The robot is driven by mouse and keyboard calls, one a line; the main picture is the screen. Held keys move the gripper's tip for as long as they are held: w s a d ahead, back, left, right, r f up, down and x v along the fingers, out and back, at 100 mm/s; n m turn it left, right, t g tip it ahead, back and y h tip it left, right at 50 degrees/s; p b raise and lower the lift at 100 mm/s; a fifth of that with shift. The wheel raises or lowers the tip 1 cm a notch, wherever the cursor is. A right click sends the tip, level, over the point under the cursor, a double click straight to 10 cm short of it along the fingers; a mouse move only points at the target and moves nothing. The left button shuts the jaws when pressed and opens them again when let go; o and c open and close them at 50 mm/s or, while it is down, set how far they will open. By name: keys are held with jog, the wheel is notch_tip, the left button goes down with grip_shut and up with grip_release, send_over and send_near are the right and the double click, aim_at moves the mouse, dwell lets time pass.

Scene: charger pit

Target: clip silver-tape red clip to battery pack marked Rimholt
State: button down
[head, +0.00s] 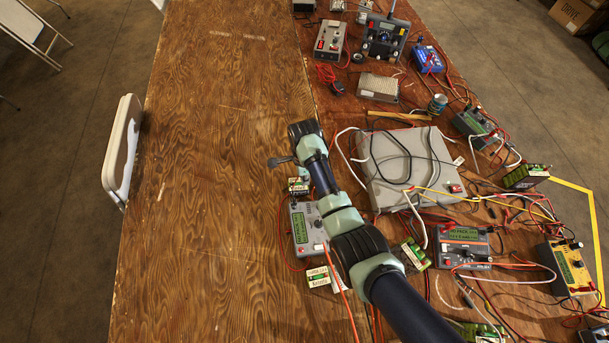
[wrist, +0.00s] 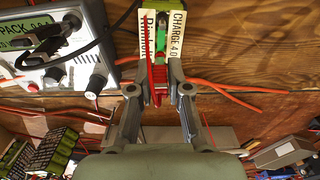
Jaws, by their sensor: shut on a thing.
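In the wrist view my gripper (wrist: 159,90) is shut on a red clip (wrist: 159,76), held between its two fingers. The clip is right against a green battery pack (wrist: 161,38) with white labels, one reading Rimholt (wrist: 147,32), the other CHARGE 4.0. In the head view my gripper (head: 283,161) is low over the table, just above a small green pack with white labels (head: 298,186); the clip is hidden there.
A grey charger with a green display (head: 307,228) stands close by; it also shows in the wrist view (wrist: 52,50). Another green pack (head: 318,276) lies below it. A large grey box (head: 407,165), chargers and tangled cables fill the right. The left table (head: 215,170) is clear.

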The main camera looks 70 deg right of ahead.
dwell(0.4)
jog(key=c, duration=1)
grip_release()
jog(key=shift+c, duration=0.2)
jog(key=shift+o, duration=1.1)
notch_tip(320, 180, up, 8)
jog(key=p, duration=0.8)
jog(key=shift+f, duration=0.25)
